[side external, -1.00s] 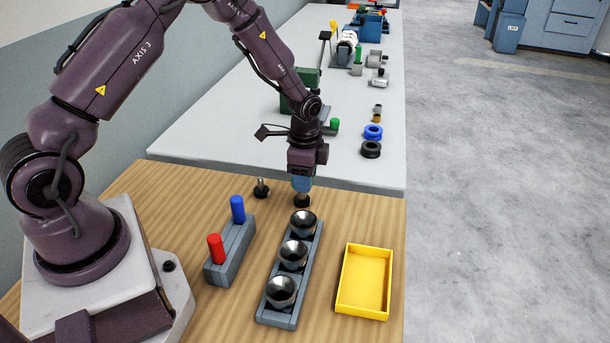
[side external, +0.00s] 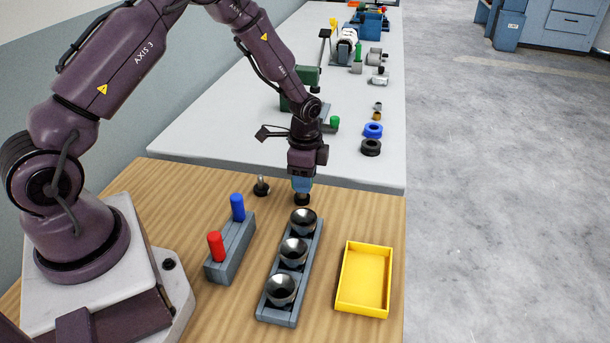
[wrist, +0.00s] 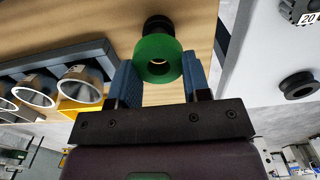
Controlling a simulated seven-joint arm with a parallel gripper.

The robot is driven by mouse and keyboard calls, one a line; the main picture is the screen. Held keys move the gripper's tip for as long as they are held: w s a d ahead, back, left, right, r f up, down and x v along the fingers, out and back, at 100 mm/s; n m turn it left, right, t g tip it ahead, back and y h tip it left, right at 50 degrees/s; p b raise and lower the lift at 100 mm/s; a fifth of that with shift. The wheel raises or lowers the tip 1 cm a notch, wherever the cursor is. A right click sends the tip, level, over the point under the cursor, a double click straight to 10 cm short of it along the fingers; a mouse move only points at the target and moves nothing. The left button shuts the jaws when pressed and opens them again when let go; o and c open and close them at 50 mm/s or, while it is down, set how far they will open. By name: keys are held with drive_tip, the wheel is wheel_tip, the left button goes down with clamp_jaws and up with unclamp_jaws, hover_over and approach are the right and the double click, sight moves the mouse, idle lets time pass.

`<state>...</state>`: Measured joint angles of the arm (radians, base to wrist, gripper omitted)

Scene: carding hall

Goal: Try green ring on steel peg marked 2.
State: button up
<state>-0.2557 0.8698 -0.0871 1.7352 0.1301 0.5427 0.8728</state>
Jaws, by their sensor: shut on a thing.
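My gripper (wrist: 161,72) is shut on the green ring (wrist: 147,48), its blue fingers on either side of it. In the side view my gripper (side external: 302,186) points down, and its fingers hide the ring. A black round base (side external: 302,199) is directly below the fingers. A black round piece (wrist: 156,24) also shows just beyond the ring in the wrist view. I see no steel pin there and cannot tell whether one is in the ring's hole. To the left stands a short steel peg on a black base (side external: 261,189). No peg marking is readable.
A grey rack (side external: 291,271) with three shiny round cups stands close in front of the gripper. A grey block (side external: 231,255) with red and blue pegs is to its left, a yellow tray (side external: 346,278) to its right. A grey table (side external: 240,125) adjoins behind.

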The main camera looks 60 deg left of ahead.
drive_tip(key=shift+r, duration=0.15)
idle(0.4)
drive_tip(key=shift+r, duration=1.75)
